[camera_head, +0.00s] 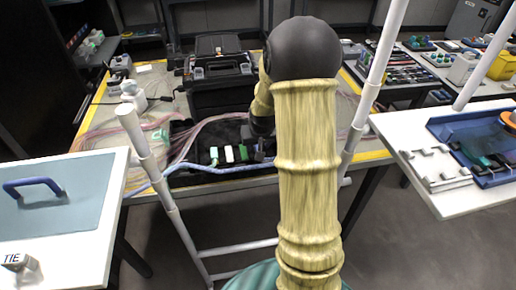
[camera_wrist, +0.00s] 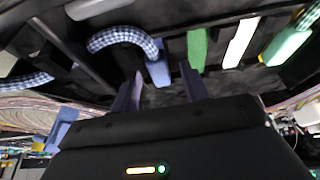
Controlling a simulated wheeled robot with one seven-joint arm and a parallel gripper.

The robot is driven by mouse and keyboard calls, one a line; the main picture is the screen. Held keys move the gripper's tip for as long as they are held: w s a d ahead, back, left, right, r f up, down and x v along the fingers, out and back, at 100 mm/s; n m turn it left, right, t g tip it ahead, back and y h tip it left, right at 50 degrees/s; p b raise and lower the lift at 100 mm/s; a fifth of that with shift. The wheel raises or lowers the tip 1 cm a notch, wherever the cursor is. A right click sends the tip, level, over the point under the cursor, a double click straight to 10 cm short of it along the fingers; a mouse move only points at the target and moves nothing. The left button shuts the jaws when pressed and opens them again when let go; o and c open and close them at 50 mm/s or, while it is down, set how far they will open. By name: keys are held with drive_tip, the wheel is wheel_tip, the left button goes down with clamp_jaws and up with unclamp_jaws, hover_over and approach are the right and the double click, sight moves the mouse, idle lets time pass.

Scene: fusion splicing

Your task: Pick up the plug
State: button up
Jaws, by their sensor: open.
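In the wrist view my gripper (camera_wrist: 160,78) is open, with its two dark purple fingers apart and nothing seen held. A blue plug-like piece (camera_wrist: 157,66) lies ahead, between the finger lines. A blue-and-white checked cable (camera_wrist: 124,36) curves to its upper end. To its right are a green piece (camera_wrist: 197,48), a white piece (camera_wrist: 240,42) and a larger pale green piece (camera_wrist: 287,44). The head view shows a green (camera_head: 214,155) and a white piece (camera_head: 229,153) on the dark tray. My arm hides the fingers there. I cannot tell which piece is the plug.
A black case (camera_head: 217,84) stands on the table behind the dark tray. Bundles of pink fibres (camera_head: 205,128) and a pale blue cable (camera_head: 228,168) run around the tray. White side boards flank the table, the left one with a blue handle (camera_head: 35,187).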

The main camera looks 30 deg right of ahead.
clamp_jaws()
drive_tip(key=shift+r, duration=0.1)
idle(0.3)
wheel_tip(320, 180, up, 10)
drive_tip(key=p, duration=0.1)
drive_tip(key=shift+p, duration=0.35)
idle(0.4)
drive_tip(key=shift+f+b, duration=1.25)
drive_tip(key=shift+f, duration=0.8)
